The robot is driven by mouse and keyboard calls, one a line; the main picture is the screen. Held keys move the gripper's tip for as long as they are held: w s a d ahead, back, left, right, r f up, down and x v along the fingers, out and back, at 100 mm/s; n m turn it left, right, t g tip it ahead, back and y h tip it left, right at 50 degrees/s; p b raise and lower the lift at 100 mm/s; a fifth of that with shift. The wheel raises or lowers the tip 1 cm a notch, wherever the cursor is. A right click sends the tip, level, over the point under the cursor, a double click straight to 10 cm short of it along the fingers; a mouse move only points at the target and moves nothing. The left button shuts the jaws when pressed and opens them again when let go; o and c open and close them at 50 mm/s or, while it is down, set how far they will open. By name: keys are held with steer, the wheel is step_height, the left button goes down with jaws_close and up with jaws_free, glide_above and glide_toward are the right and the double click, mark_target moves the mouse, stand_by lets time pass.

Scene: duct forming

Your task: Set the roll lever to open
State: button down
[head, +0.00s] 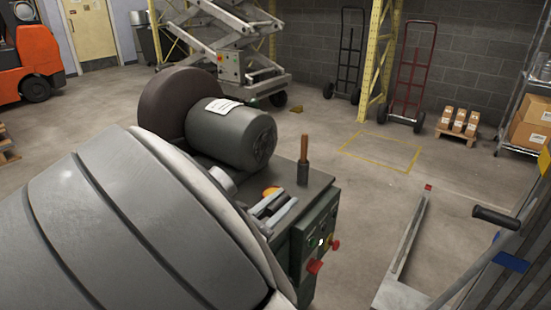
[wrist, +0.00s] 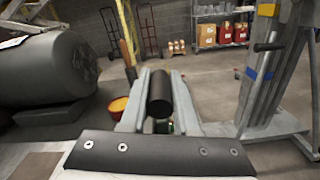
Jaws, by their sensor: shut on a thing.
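The roll lever's dark cylindrical grip (wrist: 158,92) shows in the wrist view, between the two pale fingers of my gripper (wrist: 158,100). The fingers are shut on it. In the head view my gripper (head: 272,206) is low over the machine's right end, just beyond the large grey ribbed body. The lever is mostly hidden there by the fingers, and its setting cannot be read.
An upright wooden-handled tool (head: 303,160) stands close to the right of my gripper. A grey motor (head: 230,133) lies behind it.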

steer(key=w+a+r+n+p, duration=0.2)
steer(key=w+a+n+p, duration=0.8)
steer(key=p, duration=0.9)
steer(key=shift+w+a+r+n, duration=0.25)
steer(key=shift+a+n, duration=0.15)
steer(key=shift+a, duration=1.4)
steer(key=shift+f, duration=0.1)
steer(key=c, duration=0.7)
jaws_free()
steer(key=shift+o, duration=0.2)
steer(key=v, duration=1.7)
steer(key=shift+a, duration=0.2)
